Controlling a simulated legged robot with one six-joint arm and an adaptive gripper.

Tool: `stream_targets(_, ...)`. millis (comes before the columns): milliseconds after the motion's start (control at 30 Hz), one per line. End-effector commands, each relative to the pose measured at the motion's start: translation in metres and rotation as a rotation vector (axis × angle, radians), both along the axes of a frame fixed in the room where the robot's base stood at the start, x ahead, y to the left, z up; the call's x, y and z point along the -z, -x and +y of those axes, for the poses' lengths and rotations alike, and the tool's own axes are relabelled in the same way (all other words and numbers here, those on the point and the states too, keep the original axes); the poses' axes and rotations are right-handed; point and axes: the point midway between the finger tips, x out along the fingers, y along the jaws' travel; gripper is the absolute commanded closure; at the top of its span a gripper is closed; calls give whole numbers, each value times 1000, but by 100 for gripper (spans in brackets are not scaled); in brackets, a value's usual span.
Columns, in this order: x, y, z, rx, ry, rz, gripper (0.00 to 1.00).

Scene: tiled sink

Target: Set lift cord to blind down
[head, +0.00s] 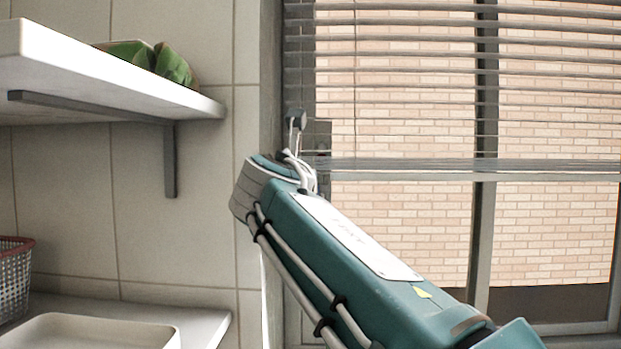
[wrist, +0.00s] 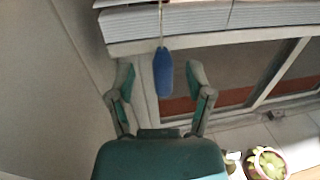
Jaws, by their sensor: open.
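In the wrist view a blue cord pull (wrist: 163,75) hangs from a thin pale lift cord (wrist: 160,22). My gripper (wrist: 160,80) is open, with one finger on each side of the pull and a gap on both sides. How far the pull is from the fingers in depth is hard to tell. The blind (wrist: 180,20) is behind and above it. In the head view the blind (head: 400,75) covers the upper part of the window, with its bottom rail (head: 420,165) level. There my arm hides the gripper's fingers and the blue pull.
A white shelf (head: 100,75) with a green item (head: 150,60) juts from the tiled wall at left. Below are a red-rimmed basket (head: 14,275) and a white tray (head: 90,333). The wrist view shows a potted plant (wrist: 265,163) at lower right. The wall runs close to my arm's left.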

Motion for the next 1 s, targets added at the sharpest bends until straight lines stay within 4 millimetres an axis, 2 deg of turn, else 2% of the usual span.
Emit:
stream_targets(33,-1,13,3,-4,-1,-1,33)
stream_targets(200,0,47,11,-5,-1,-2,33)
stream_targets(400,0,74,17,-3,-1,-2,33)
stream_targets(767,1,81,18,0,0,-2,33)
stream_targets(867,3,81,18,0,3,-6,74)
stream_targets(900,7,81,20,1,3,-12,91)
stream_targets(933,11,81,21,2,7,-19,100)
stream_targets(1000,27,81,25,0,12,-47,100)
